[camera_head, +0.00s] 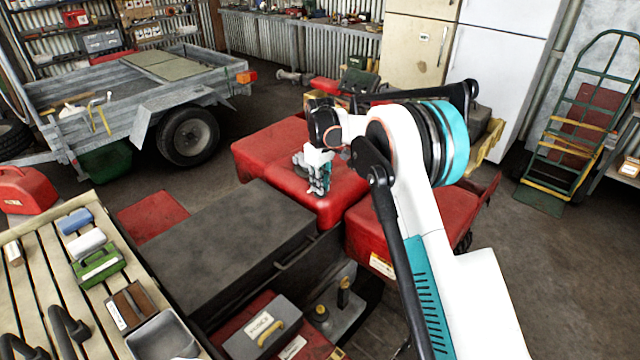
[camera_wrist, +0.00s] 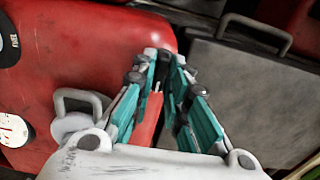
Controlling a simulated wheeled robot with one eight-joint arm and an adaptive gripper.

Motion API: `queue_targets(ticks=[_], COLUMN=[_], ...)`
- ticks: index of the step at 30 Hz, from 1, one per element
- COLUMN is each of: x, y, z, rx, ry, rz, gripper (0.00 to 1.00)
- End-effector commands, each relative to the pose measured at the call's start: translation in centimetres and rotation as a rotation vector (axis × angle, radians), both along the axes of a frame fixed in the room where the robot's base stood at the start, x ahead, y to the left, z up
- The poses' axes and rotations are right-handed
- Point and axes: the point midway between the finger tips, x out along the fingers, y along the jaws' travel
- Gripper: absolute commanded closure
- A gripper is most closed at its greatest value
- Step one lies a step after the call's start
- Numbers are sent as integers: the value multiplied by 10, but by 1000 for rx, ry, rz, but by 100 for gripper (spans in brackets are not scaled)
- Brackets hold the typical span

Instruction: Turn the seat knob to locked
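My gripper (camera_head: 319,188) is low over the red quad body (camera_head: 345,187), close to the front corner of the wide dark grey seat (camera_head: 225,245). In the wrist view my gripper's teal fingers (camera_wrist: 166,62) point away with a narrow gap between their tips. A bright red strip (camera_wrist: 151,118) shows between the fingers; I cannot tell whether it is part of the knob or of the body. The red body (camera_wrist: 95,55) lies left and the grey seat (camera_wrist: 235,95) right. I cannot pick out the seat knob or its setting; the fingers may hide it.
A grey looped handle (camera_wrist: 75,112) and a pale round dial (camera_wrist: 14,130) are left of the fingers. A slatted bench (camera_head: 40,270) with small blocks stands at the lower left. A grey trailer (camera_head: 150,95) is behind. Open floor (camera_head: 540,265) lies right.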

Motion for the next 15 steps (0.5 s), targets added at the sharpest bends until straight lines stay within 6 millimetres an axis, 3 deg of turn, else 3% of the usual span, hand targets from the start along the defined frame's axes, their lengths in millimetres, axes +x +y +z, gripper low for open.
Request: queue_targets(ticks=[15], x=[0], y=[0], z=[0], rx=[0], ry=[0], rz=[-54], gripper=[100])
